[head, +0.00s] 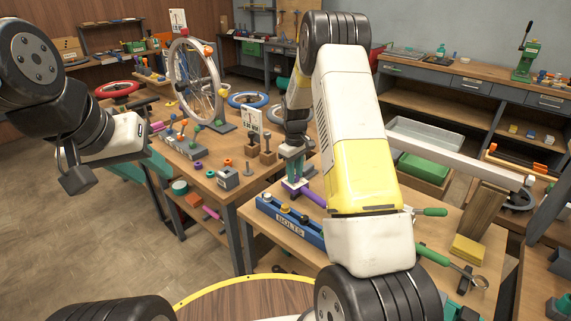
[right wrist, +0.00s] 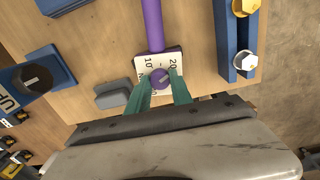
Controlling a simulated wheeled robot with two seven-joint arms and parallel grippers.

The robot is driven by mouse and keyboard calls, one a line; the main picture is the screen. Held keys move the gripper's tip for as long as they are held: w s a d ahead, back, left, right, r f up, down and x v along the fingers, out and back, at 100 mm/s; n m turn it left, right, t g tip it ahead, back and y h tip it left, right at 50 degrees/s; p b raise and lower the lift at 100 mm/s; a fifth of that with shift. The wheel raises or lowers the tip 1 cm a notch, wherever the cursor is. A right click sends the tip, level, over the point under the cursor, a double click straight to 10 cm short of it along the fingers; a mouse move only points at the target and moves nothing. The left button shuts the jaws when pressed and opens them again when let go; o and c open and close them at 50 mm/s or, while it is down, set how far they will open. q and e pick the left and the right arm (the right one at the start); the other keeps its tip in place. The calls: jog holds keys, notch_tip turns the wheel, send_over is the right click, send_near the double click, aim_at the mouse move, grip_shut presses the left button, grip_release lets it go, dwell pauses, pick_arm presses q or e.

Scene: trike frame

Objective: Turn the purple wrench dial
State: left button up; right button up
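The purple wrench dial (right wrist: 160,78) is a round knob with a pointer line, on a pale plate marked with numbers. A purple bar (right wrist: 152,25) runs away from the plate. In the right wrist view the teal fingers of my right gripper (right wrist: 161,82) stand on both sides of the knob, their tips at its edges with no clear gap. In the head view my right gripper (head: 290,170) points down at the wrench, and its fingers largely hide the knob. My left gripper (head: 78,178) is at the far left, above the floor, away from the wrench; its fingers are unclear.
A blue bolts rack (head: 290,221) stands close beside the wrench. A grey block (right wrist: 122,93) and a dark blue part with its own dial (right wrist: 37,78) sit near it. Green-handled tools (head: 432,255) and a yellow block (head: 468,249) lie to the right.

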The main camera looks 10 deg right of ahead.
grip_shut()
jog(key=shift+m, duration=3.2)
jog(key=o, duration=0.7)
grip_release()
jog(key=shift+r, duration=0.1)
